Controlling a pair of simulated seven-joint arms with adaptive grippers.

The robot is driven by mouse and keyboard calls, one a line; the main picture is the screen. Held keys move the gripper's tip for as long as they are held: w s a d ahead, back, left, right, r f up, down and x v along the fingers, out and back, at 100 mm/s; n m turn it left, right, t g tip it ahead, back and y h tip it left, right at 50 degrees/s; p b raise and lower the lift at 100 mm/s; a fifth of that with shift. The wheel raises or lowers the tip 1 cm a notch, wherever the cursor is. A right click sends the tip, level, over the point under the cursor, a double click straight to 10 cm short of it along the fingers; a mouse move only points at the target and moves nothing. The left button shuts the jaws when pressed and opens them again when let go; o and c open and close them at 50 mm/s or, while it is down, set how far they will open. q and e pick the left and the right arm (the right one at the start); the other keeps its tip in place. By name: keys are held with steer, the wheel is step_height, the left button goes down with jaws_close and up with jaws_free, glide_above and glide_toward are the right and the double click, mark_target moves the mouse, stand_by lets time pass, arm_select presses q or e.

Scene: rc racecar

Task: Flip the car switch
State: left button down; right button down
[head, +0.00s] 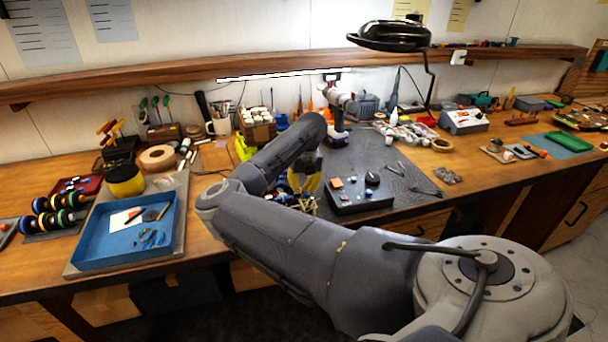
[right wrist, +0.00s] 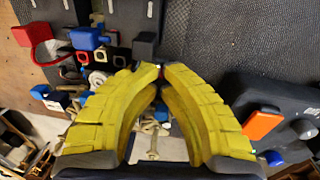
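A dark box (head: 360,196) with small coloured controls on top lies on the grey mat, right of my right gripper. I cannot make out a car for certain. My right gripper (head: 308,186) has yellow fingers and is partly hidden by my arm in the head view. In the right wrist view its fingertips (right wrist: 153,68) come together above small loose parts, left of the box, with nothing clearly held. My left gripper is not in view.
A blue tray (head: 90,255) with small tools lies at the left, near wheels (head: 60,212) on a rack. Bottles, a lamp (head: 392,36) and a shelf (head: 270,66) stand behind. Small blue and red parts (right wrist: 85,38) crowd the gripper's left.

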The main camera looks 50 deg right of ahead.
steer(key=shift+w+a+r, duration=0.15)
steer(key=shift+w+a, duration=0.15)
steer(key=shift+a, duration=0.25)
steer(key=shift+w+a+r, duration=0.1)
steer(key=shift+r, duration=0.2)
step_height(320, 180, up, 13)
steer(key=w+a, duration=0.1)
steer(key=a, duration=0.1)
steer(key=shift+r, duration=0.1)
stand_by(0.5)
